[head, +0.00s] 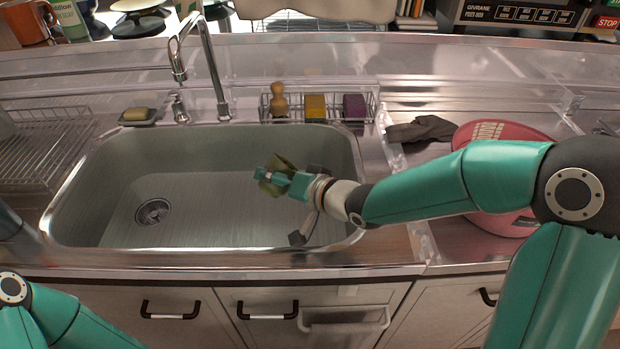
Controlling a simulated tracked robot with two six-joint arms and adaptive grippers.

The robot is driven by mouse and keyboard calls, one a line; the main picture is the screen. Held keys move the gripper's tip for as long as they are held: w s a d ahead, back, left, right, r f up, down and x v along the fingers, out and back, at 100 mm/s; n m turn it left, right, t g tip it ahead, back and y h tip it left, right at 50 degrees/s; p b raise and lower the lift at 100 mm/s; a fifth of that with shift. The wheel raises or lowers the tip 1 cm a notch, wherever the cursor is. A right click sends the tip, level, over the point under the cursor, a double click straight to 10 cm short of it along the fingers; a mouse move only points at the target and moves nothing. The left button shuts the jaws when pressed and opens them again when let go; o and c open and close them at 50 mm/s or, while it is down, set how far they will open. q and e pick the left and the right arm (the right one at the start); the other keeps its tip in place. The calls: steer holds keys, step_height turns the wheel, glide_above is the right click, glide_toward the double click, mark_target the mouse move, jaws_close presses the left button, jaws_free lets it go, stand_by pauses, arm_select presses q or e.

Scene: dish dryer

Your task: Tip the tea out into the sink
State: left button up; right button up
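The sink (110,215) is a wide grey-green basin with a round drain (152,211) at its left. My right arm reaches in from the right, and my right gripper (285,184) is over the right half of the sink. An olive-green thing (279,163) shows at the gripper's end, partly hidden behind teal parts; I cannot tell if it is a cup or if the fingers are shut on it. No tea can be made out. My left arm shows only at the bottom left corner, with its gripper out of view.
The faucet (205,65) arches over the sink's back left. A wire caddy (350,103) stands behind the sink, and a soap dish (138,117) sits at the back left. A drying rack (45,150) is left; a pink tub (505,135) and dark cloth (422,129) are right.

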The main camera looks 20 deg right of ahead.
steer(key=shift+w+d+f+m+y+p, duration=0.1)
steer(key=shift+f+m+y+p, duration=0.5)
steer(key=shift+m+p, duration=0.4)
stand_by(1.0)
steer(key=shift+d+r+m+y+p, duration=0.15)
steer(key=shift+r+m+y+p, duration=0.4)
steer(key=shift+p, duration=0.35)
stand_by(0.5)
steer(key=shift+w+d+r+m+y+p, duration=0.2)
steer(key=shift+d+m+p, duration=0.15)
steer(key=shift+p, duration=0.3)
steer(key=shift+w+d+r+m+y+p, duration=0.15)
steer(key=shift+d+m+p, duration=0.15)
steer(key=shift+p, duration=0.35)
steer(key=shift+d+r+m+p, duration=0.15)
steer(key=shift+m+p, duration=0.15)
steer(key=shift+p, duration=0.3)
steer(key=shift+w+d+r+m+t+y+p, duration=0.1)
steer(key=shift+d+r+m+t+y+p, duration=0.15)
steer(key=shift+m+y+p, duration=0.35)
steer(key=shift+w+d+r+m+t+y+p, duration=0.1)
steer(key=shift+d+r+m+t+y+p, duration=0.15)
steer(key=shift+m+p, duration=0.5)
stand_by(1.3)
